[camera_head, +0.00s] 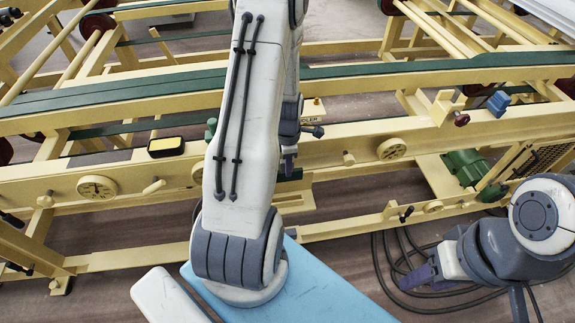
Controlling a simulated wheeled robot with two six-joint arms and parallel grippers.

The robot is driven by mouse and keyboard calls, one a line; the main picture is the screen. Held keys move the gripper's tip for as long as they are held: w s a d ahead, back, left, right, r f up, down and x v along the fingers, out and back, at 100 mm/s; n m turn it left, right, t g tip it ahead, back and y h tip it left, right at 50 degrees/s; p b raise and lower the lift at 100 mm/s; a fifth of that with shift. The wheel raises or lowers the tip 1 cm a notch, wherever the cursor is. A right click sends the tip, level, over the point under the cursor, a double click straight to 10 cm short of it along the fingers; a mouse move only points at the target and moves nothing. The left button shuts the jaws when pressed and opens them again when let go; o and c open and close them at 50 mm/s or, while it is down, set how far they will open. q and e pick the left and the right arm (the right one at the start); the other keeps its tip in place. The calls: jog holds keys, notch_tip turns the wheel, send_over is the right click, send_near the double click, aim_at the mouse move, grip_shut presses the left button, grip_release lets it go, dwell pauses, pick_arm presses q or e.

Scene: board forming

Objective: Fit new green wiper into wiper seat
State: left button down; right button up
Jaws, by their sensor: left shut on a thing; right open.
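My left arm crosses the middle of the picture, and its gripper (289,160) is at the yellow machine's front beam, partly hidden by the arm. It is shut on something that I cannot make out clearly. A small green piece (211,129) shows at the arm's left edge; I cannot tell whether it is the wiper. A yellow bracket (445,107) with a dark red knob stands on the beam to the right, possibly a wiper seat. A blue block (497,103) stands beside it. My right gripper (420,276) is open at the lower right, apart from the machine.
The yellow frame (340,140) spans the picture, with long green strips (440,67) along its rails. Round dials (97,188) and a yellow-and-black box (166,147) are on its front. A green motor (465,167) sits at right. Black cables (400,262) lie on the floor.

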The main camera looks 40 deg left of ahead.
aim_at(287, 180)
pick_arm(q)
jog(key=shift+f+b, duration=3.45)
jog(key=shift+f, duration=1.5)
jog(key=shift+p, duration=0.4)
jog(key=shift+f+b, duration=1.45)
jog(key=shift+f, duration=0.65)
jog(key=c, duration=0.7)
grip_release()
notch_tip(287, 180, up, 10)
jog(key=shift+r+p, duration=0.25)
jog(key=shift+p, duration=0.15)
